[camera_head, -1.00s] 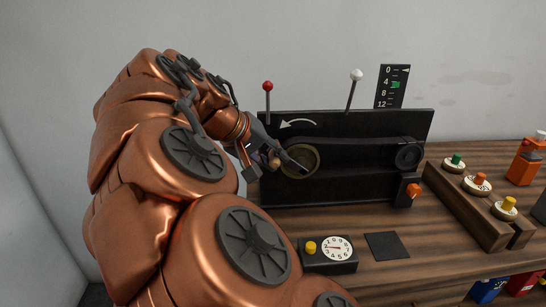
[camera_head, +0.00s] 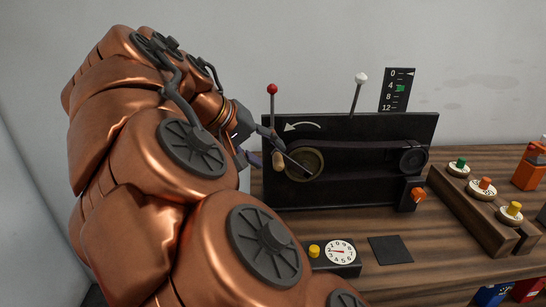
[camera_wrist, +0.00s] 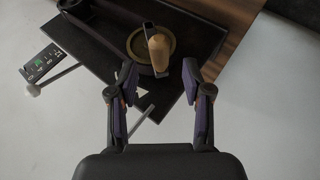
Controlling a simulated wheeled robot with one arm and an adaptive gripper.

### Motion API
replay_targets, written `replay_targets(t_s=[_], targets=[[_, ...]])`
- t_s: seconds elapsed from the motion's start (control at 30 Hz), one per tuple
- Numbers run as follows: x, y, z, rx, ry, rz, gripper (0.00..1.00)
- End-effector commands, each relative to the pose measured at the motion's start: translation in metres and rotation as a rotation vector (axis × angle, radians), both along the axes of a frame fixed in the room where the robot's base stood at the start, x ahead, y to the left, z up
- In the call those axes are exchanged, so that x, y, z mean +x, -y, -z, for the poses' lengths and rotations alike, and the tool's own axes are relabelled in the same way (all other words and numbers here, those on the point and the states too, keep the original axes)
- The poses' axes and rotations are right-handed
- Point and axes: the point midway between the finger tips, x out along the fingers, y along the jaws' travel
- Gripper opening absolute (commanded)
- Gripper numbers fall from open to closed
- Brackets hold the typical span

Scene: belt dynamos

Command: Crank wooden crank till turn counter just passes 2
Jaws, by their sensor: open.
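The wooden crank handle (camera_head: 278,160) sticks out on a dark arm from the brass-coloured wheel (camera_head: 304,164) on the black belt machine. It points left of the wheel's hub. In the wrist view the handle (camera_wrist: 158,52) stands beyond and between my spread fingertips. My gripper (camera_head: 254,146) is open and empty, just left of the handle and apart from it; it also shows in the wrist view (camera_wrist: 158,80). I cannot tell whether this is the turn counter.
A white arrow (camera_head: 302,126) on the machine curves left. A red-knobbed lever (camera_head: 272,90) and a white-knobbed lever (camera_head: 361,78) stand on top. A scale (camera_head: 397,90) with a green mark near 4 rises behind. An orange switch (camera_head: 418,194) and wooden button block (camera_head: 480,220) lie right.

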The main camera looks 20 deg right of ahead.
Motion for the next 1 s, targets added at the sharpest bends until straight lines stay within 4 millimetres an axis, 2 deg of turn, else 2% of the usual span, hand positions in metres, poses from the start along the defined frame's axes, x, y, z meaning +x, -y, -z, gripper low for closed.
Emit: replay_targets(t_s=[0.4,1.0], targets=[[-0.011,-0.033,-0.036,-0.002,0.004,-0.004,0.49],[-0.017,-0.047,-0.051,-0.002,-0.001,-0.002,0.49]])
